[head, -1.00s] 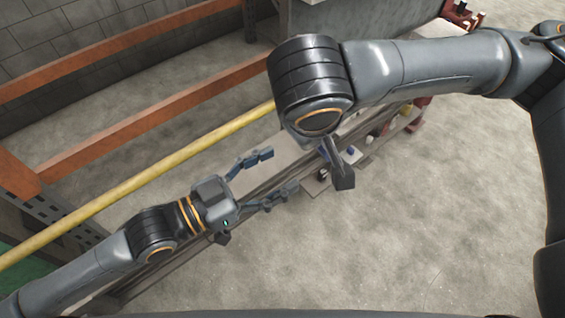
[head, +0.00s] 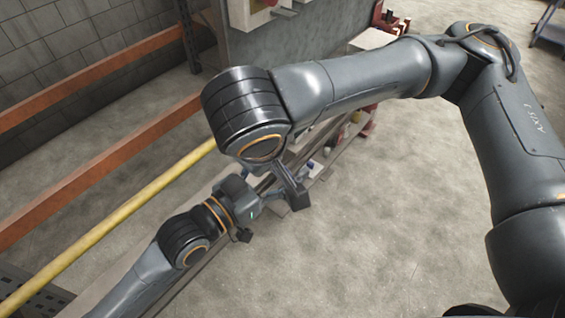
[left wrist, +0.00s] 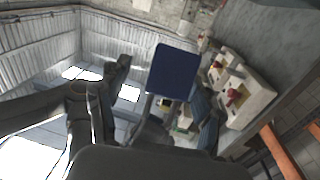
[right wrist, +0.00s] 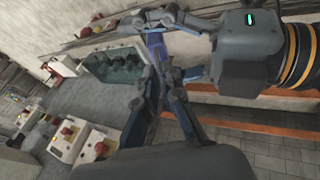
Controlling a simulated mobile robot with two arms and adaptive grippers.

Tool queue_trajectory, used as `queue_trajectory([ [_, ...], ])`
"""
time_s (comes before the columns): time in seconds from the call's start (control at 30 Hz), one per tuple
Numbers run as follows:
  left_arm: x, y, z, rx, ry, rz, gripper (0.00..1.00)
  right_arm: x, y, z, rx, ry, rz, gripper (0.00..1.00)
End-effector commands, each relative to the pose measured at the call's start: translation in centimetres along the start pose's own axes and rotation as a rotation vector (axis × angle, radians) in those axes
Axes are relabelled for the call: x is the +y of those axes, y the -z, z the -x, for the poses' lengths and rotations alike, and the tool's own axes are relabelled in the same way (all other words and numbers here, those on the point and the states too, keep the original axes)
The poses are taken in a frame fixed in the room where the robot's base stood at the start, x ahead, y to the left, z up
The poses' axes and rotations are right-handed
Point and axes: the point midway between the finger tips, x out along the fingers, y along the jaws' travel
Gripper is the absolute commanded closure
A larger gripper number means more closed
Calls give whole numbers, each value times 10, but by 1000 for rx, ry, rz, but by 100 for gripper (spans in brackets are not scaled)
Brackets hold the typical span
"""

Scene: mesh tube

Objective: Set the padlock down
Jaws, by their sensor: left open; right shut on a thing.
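The padlock shows as a dark blue block (left wrist: 172,72) in the left wrist view. In the right wrist view a narrow blue part of it (right wrist: 155,44) shows at the tips of my right gripper (right wrist: 158,72), which is shut on it. My left gripper (head: 268,196) is open, with its fingers on either side of the padlock in the right wrist view. I cannot tell whether they touch it. In the head view the padlock cannot be made out, and my right wrist covers much of the two grippers' meeting place.
A long narrow bench (head: 212,262) runs beneath my left arm, with small items at its far end. A yellow rail (head: 130,222) and orange beams (head: 95,195) run beside it. The concrete floor (head: 400,240) to the right is clear.

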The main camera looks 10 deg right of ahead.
Motion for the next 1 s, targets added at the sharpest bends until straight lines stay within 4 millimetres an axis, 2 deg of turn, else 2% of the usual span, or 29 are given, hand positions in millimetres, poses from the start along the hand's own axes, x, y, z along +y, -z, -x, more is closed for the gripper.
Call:
queue_trajectory([
  [0.2, 0, 0, 0, 0, 0, 0, 34, 0, 0, 0, 1, 0, 0, 100],
  [0.5, 2, 0, 0, 1, -3, 2, 95, 0, 1, 0, 4, 0, -1, 100],
  [0.53, 2, 0, 0, 1, -3, 2, 96, 0, 1, 0, 4, 0, -1, 100],
  [0.6, 2, 1, 0, 3, -4, 2, 96, 0, 1, 0, 5, 1, -2, 84],
  [0.7, 2, 1, 0, 2, -3, 2, 96, 0, 1, 0, 4, 1, -1, 68],
  [1.0, 0, 0, 0, 1, -1, 0, 96, 0, 0, 1, 2, 0, 0, 68],
])
